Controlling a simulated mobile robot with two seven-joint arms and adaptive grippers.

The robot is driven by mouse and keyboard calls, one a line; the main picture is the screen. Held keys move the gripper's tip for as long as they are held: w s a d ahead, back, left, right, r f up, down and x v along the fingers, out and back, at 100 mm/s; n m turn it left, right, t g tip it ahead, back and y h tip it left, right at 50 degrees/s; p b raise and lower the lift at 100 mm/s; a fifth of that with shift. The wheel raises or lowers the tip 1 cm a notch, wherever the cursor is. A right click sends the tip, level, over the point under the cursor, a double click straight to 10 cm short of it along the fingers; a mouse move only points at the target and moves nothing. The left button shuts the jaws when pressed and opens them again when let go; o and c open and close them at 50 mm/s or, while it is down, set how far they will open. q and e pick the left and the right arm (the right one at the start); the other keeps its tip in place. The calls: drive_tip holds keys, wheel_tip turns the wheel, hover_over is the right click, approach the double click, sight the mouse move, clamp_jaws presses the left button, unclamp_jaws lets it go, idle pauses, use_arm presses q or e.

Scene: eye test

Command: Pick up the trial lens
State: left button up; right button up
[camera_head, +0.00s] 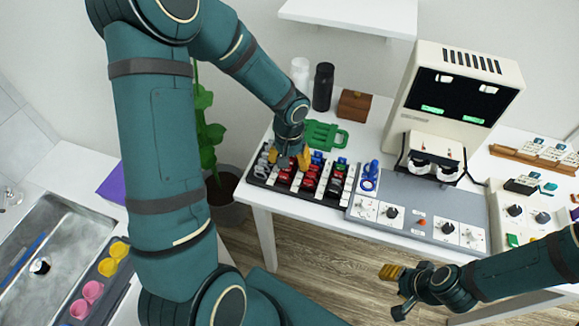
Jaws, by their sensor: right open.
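Several trial lenses, red, blue, green, white and grey, stand in rows in a black lens tray (258,183) at the left end of the white table. One red lens (308,184) shows just below my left gripper. My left gripper (290,160) points down over the tray's back part, its orange fingers on either side of a small gap. Whether a lens is between them is hidden. My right gripper (391,273), with yellow fingers, is open and empty in front of the table, over the floor and well away from the tray.
A green holder (323,135), black bottle (323,87), white bottle (300,75) and brown box (354,106) stand behind the tray. A grey control panel (455,208) and a beige instrument (470,70) are to its right. A plant (209,130) and sink (60,225) are at left.

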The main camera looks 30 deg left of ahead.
use_arm(q)
drive_tip(key=c, duration=0.9)
drive_tip(key=shift+o, duration=0.2)
drive_tip(key=shift+r, duration=0.1)
